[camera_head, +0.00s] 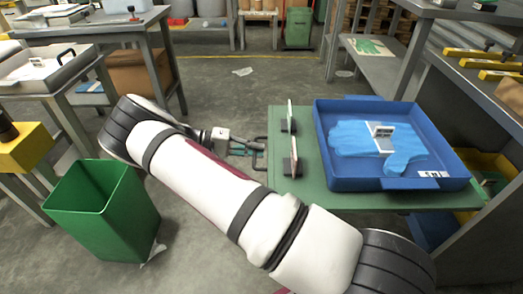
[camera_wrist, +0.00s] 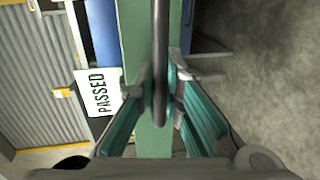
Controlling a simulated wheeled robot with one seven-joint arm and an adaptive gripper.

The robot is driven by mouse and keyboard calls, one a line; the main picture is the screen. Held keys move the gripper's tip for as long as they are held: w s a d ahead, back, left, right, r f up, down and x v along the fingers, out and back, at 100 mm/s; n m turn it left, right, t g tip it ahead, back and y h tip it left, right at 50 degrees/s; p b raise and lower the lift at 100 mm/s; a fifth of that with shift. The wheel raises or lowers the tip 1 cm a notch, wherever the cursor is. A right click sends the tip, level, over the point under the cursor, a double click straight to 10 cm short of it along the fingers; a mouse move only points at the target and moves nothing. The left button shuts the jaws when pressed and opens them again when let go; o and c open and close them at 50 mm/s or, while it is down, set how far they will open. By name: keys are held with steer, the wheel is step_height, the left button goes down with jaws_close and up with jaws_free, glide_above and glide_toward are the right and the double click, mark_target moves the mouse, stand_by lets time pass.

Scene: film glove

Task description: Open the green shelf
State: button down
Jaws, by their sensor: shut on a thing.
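The green shelf (camera_head: 306,192) is a flat green board at the right, reaching out from under the workbench. A dark bar handle (camera_head: 256,162) stands out from its left edge. My gripper (camera_head: 254,147) is at this handle, and my arm reaches across the front of the head view. In the wrist view my gripper (camera_wrist: 164,88) has its teal-padded fingers closed on the dark handle bar (camera_wrist: 160,45), with the green shelf edge (camera_wrist: 135,40) behind it. The exact finger contact is small in the head view.
A blue tray (camera_head: 335,178) holding a blue glove (camera_head: 350,137) and a small white piece rests on the shelf. Two small sign stands are near its left edge; a PASSED sign (camera_wrist: 98,92) shows in the wrist view. A green bin (camera_head: 95,235) stands left.

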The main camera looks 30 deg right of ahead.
steer(key=shift+w+a, duration=0.25)
steer(key=shift+a, duration=0.15)
steer(key=c, duration=1.7)
jaws_free()
steer(key=v, duration=1.2)
steer(key=shift+f, duration=0.1)
